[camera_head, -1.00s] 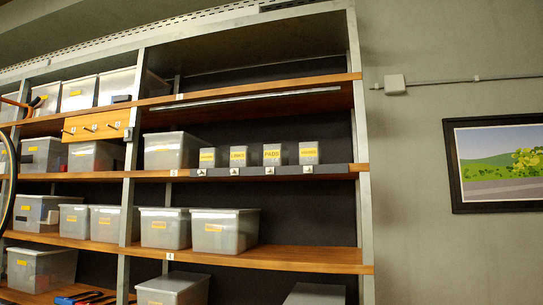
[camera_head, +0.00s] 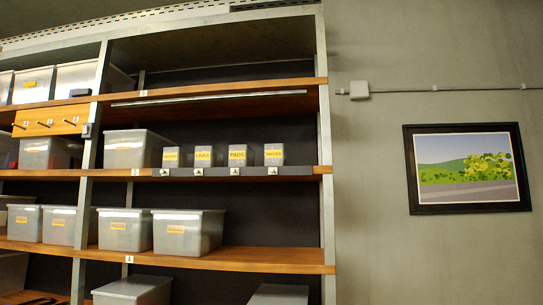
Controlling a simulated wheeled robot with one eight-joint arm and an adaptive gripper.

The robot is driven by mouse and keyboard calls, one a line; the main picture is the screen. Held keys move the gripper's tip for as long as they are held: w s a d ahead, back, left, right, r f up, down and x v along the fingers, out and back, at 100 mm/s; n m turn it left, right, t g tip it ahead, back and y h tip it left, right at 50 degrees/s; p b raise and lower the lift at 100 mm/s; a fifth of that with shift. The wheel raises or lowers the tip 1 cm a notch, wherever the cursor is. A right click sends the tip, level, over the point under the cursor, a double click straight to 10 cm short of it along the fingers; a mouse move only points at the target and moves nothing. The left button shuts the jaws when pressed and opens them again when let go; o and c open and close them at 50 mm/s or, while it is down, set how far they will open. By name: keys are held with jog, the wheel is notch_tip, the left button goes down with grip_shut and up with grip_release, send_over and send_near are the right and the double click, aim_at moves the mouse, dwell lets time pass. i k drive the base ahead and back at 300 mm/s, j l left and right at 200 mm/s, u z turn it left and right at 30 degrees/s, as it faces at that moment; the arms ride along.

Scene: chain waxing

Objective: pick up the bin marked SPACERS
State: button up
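Four small grey bins with yellow labels stand in a row on the middle shelf. Two labels look like LINKS on one bin (camera_head: 204,163) and PADS on another bin (camera_head: 238,163). The labels on the leftmost small bin (camera_head: 171,163) and the rightmost small bin (camera_head: 274,163) are too small to read surely. I cannot tell which bin is marked SPACERS. My gripper is not in view.
Larger translucent bins stand beside the row (camera_head: 137,156) and on the shelf below (camera_head: 187,241). A grey strip (camera_head: 225,172) runs along the shelf front under the small bins. A metal post (camera_head: 326,180) bounds the rack at right. A framed picture (camera_head: 438,203) hangs on the wall.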

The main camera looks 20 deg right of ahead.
aim_at(172, 157)
jog(key=i+j+z, duration=0.25)
jog(key=i+j, duration=0.6)
jog(key=j, duration=0.15)
